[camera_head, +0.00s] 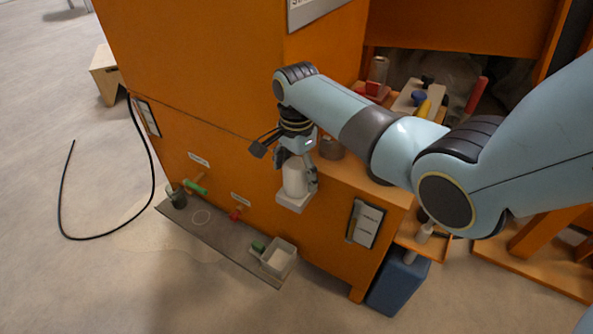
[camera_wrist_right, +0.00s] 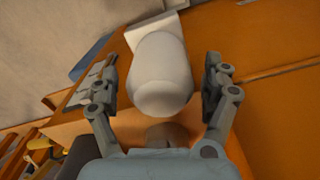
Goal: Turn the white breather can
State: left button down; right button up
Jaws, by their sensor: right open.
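The white breather can (camera_head: 295,176) stands out from the orange machine's front on a pale square bracket (camera_head: 294,201). In the right wrist view the can (camera_wrist_right: 160,75) lies between the two fingers, with the pale bracket (camera_wrist_right: 152,30) beyond it. My right gripper (camera_head: 298,180) comes down over the can from above. In the right wrist view the right gripper (camera_wrist_right: 160,92) is open, with a finger on each side and visible gaps to the can. Part of the can is hidden by a finger in the head view. My left gripper is not in view.
A brown round part (camera_head: 331,148) sits on the orange ledge close to the gripper. A blue bin (camera_head: 398,284) stands at right.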

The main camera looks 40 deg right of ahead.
jog(key=c, duration=1.2)
jog(key=shift+o, duration=0.2)
jog(key=shift+r+n+p, duration=0.2)
jog(key=shift+n+p, duration=1.8)
jog(key=shift+n, duration=0.2)
jog(key=n+p, duration=0.1)
jog(key=n, duration=0.2)
jog(key=shift+f+n+p, duration=0.15)
jog(key=shift+n+p, duration=0.5)
jog(key=shift+n, duration=0.85)
